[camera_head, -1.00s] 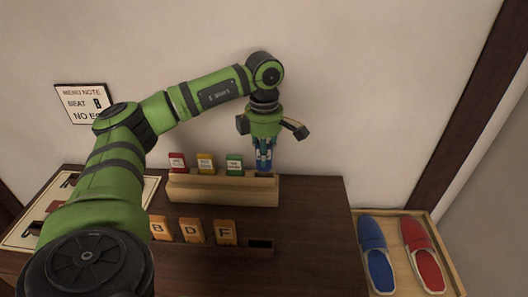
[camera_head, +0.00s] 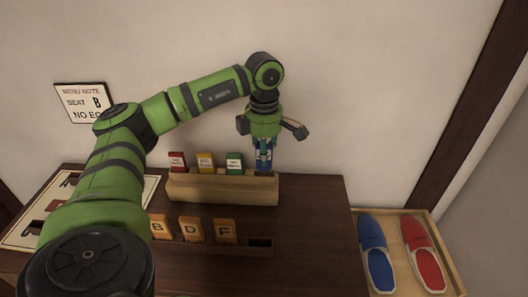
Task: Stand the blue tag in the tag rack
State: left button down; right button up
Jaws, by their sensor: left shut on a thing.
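The tag rack (camera_head: 222,190) is a light wooden block on the dark cabinet top, near the wall. A red tag (camera_head: 177,161), a yellow tag (camera_head: 205,162) and a green tag (camera_head: 235,163) stand in it from left to right. My left gripper (camera_head: 264,164) points down over the rack's right end, shut on the blue tag (camera_head: 265,155). The blue tag is upright and mostly hidden by the fingers. Its lower end is at the rack's top; I cannot tell how deep it sits. My right gripper is not in view.
Orange letter blocks, among them F (camera_head: 225,231), stand in a dark holder in front, with an empty slot (camera_head: 260,244) at its right. A tray (camera_head: 437,225) with blue and red slippers lies right of the cabinet. A menu note (camera_head: 82,102) hangs on the wall.

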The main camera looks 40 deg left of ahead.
pick_arm(q)
jog(key=shift+f, duration=0.3)
dwell(0.4)
jog(key=shift+f+b, duration=0.6)
jog(key=shift+f, duration=0.05)
jog(key=shift+f, duration=0.15)
dwell(0.7)
jog(key=shift+f, duration=0.2)
jog(key=shift+f+b, duration=0.15)
jog(key=shift+b, duration=0.15)
dwell(0.4)
jog(key=c, duration=1.1)
grip_release()
